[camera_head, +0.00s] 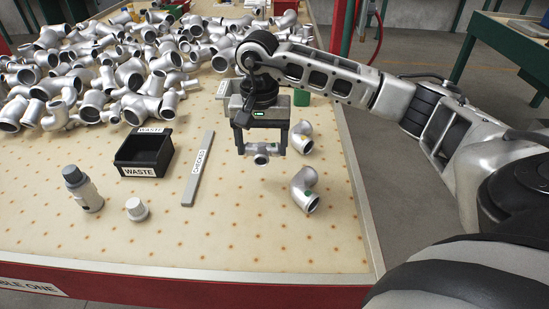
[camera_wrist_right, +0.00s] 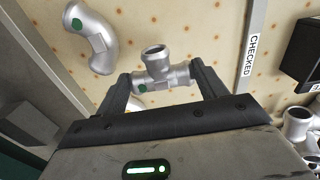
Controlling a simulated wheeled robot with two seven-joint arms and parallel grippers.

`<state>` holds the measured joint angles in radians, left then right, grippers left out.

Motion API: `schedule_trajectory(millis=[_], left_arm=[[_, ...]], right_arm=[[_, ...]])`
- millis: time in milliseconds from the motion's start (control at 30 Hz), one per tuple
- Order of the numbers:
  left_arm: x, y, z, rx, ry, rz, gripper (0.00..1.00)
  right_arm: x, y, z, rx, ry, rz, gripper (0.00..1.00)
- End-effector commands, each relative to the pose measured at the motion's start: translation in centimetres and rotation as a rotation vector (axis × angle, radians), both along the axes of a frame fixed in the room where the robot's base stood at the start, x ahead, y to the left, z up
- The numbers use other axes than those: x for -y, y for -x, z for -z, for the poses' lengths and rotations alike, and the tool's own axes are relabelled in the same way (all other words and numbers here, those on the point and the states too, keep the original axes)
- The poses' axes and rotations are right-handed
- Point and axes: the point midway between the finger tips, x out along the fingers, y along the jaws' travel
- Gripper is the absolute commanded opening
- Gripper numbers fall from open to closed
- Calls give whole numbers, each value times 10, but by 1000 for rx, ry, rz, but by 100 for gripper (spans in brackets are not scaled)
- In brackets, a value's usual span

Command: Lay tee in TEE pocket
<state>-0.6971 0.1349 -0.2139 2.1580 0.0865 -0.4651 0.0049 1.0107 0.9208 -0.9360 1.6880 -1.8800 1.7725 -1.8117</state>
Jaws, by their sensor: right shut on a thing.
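My right gripper (camera_head: 262,147) is shut on a silver tee (camera_head: 264,158), with a finger at each end of it. The tee hangs just above the pale table top; I cannot tell the exact gap. In the right wrist view the tee (camera_wrist_right: 162,77) shows a green dot and one open branch pointing away from the palm. A grey open container (camera_head: 226,101) stands behind the gripper, partly hidden by it. No TEE label is readable, so I cannot tell which pocket is the TEE one. My left gripper is not in view.
A fitting pile (camera_head: 125,75) fills the back left. The front is clear.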

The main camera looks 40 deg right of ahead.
Motion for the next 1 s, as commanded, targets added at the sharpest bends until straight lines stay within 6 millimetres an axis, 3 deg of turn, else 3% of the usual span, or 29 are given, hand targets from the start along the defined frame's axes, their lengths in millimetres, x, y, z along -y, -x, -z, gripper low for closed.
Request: schedule_trajectory(millis=[100,400,600,967,1000], left_arm=[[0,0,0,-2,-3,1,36],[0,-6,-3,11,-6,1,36],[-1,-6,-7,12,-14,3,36],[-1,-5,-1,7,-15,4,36],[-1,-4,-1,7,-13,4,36]], right_arm=[[16,1,17,0,0,5,38],[35,2,41,1,1,4,38],[32,1,66,3,-2,1,38],[32,1,71,3,-1,1,38],[32,1,72,2,-1,1,73]])
